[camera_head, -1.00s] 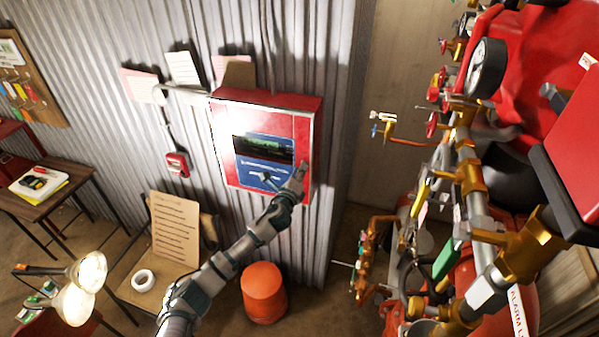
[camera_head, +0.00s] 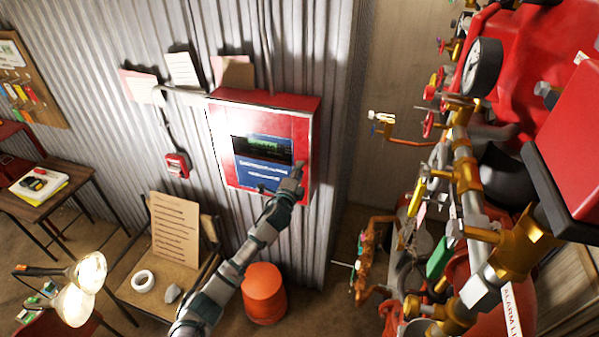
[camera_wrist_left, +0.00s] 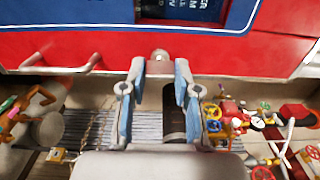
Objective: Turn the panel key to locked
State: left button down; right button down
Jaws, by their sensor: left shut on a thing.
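The red panel (camera_head: 216,140) with a blue face (camera_head: 262,170) and a dark screen hangs on the corrugated wall in the head view. My left gripper (camera_head: 263,189) is at the lower part of the panel, reached from below. In the left wrist view the gripper (camera_wrist_left: 160,68) has its two fingers on either side of a small silver knob (camera_wrist_left: 160,55) on the panel's red lower edge, which looks like the panel key. The fingers are shut on it. Its turn position is too small to tell. My right gripper is not in view.
An orange bucket-like object (camera_head: 264,292) stands on the floor below the panel. Red and brass pipework with a gauge (camera_head: 483,68) fills the right side. A chair with a paper board (camera_head: 175,228) and a lit lamp (camera_head: 88,272) stand at lower left.

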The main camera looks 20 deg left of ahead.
pick_arm(q)
jog(key=shift+a+f, duration=0.1)
dwell(0.3)
jog(key=c, duration=1)
grip_release()
jog(key=shift+c, duration=0.2)
jog(key=shift+o, duration=1)
jog(key=shift+a, duration=0.1)
jog(key=s, duration=1.1)
jog(key=shift+s+a+f, duration=0.15)
jog(key=shift+s+a, duration=0.15)
jog(key=shift+s, duration=0.1)
